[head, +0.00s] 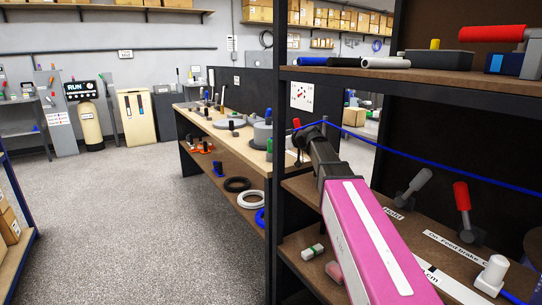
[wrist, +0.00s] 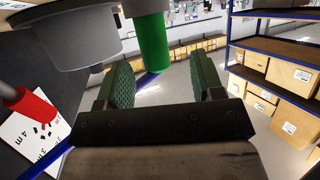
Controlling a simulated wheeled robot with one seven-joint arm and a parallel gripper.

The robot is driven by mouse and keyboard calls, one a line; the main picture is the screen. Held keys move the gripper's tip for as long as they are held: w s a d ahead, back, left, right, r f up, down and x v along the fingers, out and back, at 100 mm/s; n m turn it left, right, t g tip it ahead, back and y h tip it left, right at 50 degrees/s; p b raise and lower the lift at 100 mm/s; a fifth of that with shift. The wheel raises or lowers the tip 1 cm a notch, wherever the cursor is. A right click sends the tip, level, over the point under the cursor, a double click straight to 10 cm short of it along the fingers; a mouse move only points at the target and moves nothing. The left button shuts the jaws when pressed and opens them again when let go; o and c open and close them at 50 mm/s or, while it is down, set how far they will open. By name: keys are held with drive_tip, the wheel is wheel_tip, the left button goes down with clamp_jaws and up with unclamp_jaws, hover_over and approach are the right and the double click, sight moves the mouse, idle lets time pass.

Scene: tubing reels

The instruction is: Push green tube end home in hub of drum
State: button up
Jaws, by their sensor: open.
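In the wrist view the green tube end (wrist: 154,45) hangs from the top edge, just right of a large grey drum (wrist: 65,38). My gripper (wrist: 161,66) is open, with one textured green finger on each side of the view. The green tube end shows in the gap between the fingers, closer to the left one. I cannot tell whether they touch. The drum's hub and how the tube end sits in it are not clear. In the head view my pink arm reaches toward the bench, where a grey drum (head: 262,136) stands; my fingers are too small to make out there.
A blue tube (head: 430,170) crosses in front of the right shelf rack (head: 380,76). Levers, one red-handled (head: 462,197), stand on its lower shelf. Open floor (head: 130,220) lies to the left.

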drive_tip(key=x, duration=0.4)
drive_tip(key=shift+w+d, duration=0.15)
drive_tip(key=shift+w, duration=0.3)
drive_tip(key=shift+w+a+f, duration=0.1)
drive_tip(key=shift+w+a, duration=0.05)
drive_tip(key=shift+a, duration=0.2)
drive_tip(key=shift+c, duration=0.2)
drive_tip(key=c, duration=1)
